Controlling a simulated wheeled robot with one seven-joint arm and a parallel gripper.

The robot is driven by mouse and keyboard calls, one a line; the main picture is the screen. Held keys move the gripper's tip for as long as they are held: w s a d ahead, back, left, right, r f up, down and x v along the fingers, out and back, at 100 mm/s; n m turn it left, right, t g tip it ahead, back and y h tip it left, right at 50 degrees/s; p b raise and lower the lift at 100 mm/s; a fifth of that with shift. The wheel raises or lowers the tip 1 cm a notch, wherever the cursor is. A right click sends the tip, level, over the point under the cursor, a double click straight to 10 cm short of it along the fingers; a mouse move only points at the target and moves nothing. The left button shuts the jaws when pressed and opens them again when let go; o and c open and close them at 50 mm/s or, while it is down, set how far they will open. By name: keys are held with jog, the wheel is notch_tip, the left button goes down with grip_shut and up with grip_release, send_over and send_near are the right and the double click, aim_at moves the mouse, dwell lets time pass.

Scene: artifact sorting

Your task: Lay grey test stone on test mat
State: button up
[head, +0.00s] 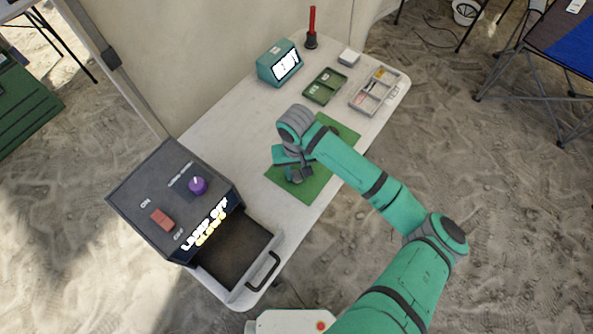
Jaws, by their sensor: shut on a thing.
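The test mat (310,187) is a flat green rectangle on the white table, partly covered by my arm. My gripper (293,174) is over the left part of the mat and points down at it. It is shut on the grey test stone (296,177), a small grey lump between the fingertips, mostly hidden by the fingers. I cannot tell whether the stone touches the mat or is held just above it.
A dark box with a purple knob (198,185), red switch and pulled-out drawer (235,249) stands at the near left. A teal display (279,63), green tray (325,86), grey divided tray (375,92) and red rod (312,25) stand at the back. Table (236,136) left of the mat is clear.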

aim_at(296, 175)
jog(key=o, duration=1.1)
jog(key=shift+f, duration=0.1)
jog(key=shift+c, duration=0.2)
notch_tip(296, 175, up, 12)
jog(key=shift+r, duration=0.2)
